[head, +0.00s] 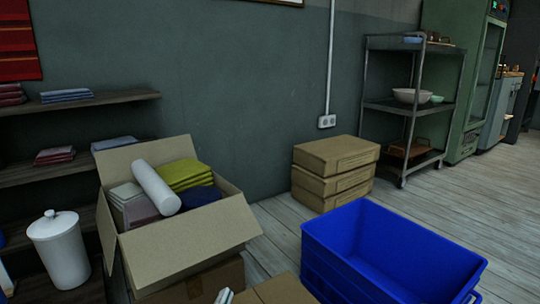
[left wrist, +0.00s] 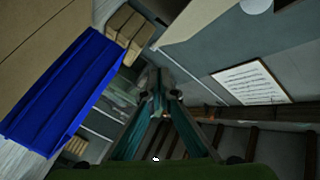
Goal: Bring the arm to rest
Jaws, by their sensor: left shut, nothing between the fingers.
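My left gripper (head: 224,297) just shows at the bottom edge of the head view, in front of the open cardboard box. In the left wrist view its two teal-sided fingers (left wrist: 158,88) come together at the tips, shut with nothing between them. Most of the left arm is out of the head view. My right gripper cannot be made out; a small pale bit at the bottom right, by the blue crate, is too cut off to identify.
An open cardboard box (head: 190,246) holds folded cloths and a white roll (head: 156,187). A blue crate (head: 385,285) stands at the front right; it also shows in the left wrist view (left wrist: 62,95). Stacked brown boxes (head: 333,172), a metal shelf cart (head: 410,105) and a white lidded bin (head: 62,255) stand behind.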

